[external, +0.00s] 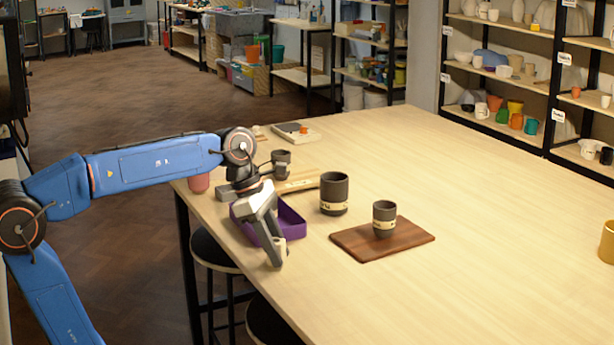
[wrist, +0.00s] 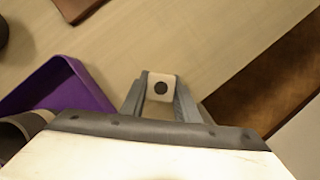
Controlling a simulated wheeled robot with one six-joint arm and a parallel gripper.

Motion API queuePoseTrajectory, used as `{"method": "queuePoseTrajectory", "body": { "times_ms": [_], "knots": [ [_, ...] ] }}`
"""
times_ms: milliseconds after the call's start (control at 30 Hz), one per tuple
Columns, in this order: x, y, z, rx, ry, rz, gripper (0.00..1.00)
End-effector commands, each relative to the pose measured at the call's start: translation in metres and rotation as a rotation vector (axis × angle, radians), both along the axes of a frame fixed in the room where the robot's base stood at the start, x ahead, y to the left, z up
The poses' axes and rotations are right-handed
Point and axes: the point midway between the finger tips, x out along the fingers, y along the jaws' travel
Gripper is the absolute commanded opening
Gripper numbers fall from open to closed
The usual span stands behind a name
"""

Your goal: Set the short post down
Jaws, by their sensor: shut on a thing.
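My gripper (wrist: 160,97) is shut on the short post (wrist: 161,88), a small pale block with a dark round spot on its upward face. In the external view my gripper (external: 272,255) points down near the left edge of the table, in front of the purple tray. The post is hidden behind the gripper there. I cannot tell whether the post touches the table (external: 470,230).
The purple tray (external: 292,226) is close beside my gripper; it also shows in the wrist view (wrist: 75,85). A dark cup (external: 334,194) stands behind, and a smaller cup (external: 384,219) stands on a brown board (external: 410,239).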

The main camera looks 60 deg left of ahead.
Motion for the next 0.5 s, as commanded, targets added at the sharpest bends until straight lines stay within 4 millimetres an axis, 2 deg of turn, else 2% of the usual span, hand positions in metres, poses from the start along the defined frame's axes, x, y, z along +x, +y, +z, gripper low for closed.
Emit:
{"method": "queuePoseTrajectory", "body": {
  "times_ms": [167,200,267,500],
  "knots": [
    [-0.0001,0.0,-0.0024,0.0,0.0,0.0,0.04],
    [-0.0001,-0.0001,-0.0023,0.0,0.0,0.0,0.35],
    [0.0,0.0,-0.0022,0.0,0.0,0.0,0.47],
    [0.0,0.0,-0.0021,0.0,0.0,0.0,0.47]
  ]
}}
